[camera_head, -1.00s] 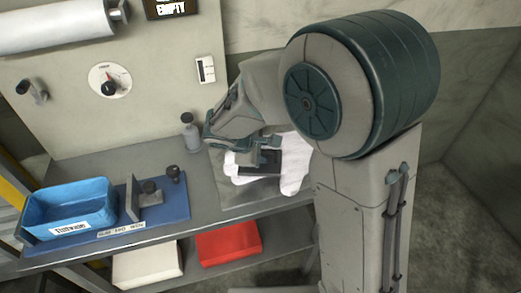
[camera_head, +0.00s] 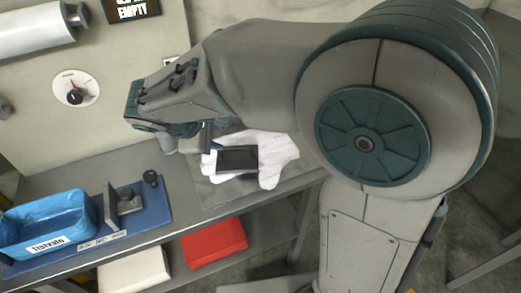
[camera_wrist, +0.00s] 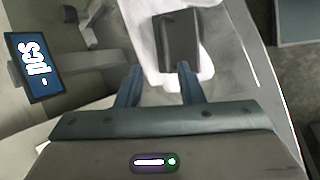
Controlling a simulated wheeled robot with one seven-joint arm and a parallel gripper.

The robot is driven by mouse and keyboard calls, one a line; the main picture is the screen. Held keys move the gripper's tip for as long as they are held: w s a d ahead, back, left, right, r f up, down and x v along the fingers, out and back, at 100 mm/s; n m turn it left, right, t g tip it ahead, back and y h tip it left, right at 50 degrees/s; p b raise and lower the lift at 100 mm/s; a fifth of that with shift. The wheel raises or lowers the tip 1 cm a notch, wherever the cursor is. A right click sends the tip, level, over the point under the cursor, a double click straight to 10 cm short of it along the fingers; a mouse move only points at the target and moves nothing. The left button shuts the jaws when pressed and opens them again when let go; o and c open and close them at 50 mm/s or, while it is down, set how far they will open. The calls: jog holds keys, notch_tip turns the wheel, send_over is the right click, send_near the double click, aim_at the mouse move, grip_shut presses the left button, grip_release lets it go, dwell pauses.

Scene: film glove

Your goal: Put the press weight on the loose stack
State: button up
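The press weight, a dark flat block (camera_head: 237,160), lies on the loose stack of white gloves (camera_head: 275,152), near the stack's left part. In the wrist view the dark block (camera_wrist: 178,42) lies on the white stack (camera_wrist: 152,67) beyond my fingertips. My gripper (camera_wrist: 158,80) is open, its two blue-grey fingers apart with nothing between them. In the head view my gripper (camera_head: 207,137) is just above and left of the block and partly hidden by my wrist. The stack's far edge is partly hidden by my arm.
The stack lies on a grey mat (camera_head: 215,196) on a metal bench. To the left are a blue bin (camera_head: 48,222) and a blue board (camera_head: 150,208) with dark fixtures. A red bin (camera_head: 214,243) and a pale bin (camera_head: 133,272) are on the lower shelf. A grey bottle stands behind my gripper.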

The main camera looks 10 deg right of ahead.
jog(key=s+d+m+g+y, duration=0.1)
jog(key=s+d+m+y, duration=0.1)
jog(key=s+d+m, duration=0.5)
jog(key=s+d+f+m+g+y, duration=0.1)
jog(key=s+d+m+y, duration=0.2)
jog(key=s+d+m, duration=0.4)
jog(key=d+m, duration=0.1)
jog(key=d, duration=0.3)
jog(key=shift+d, duration=0.15)
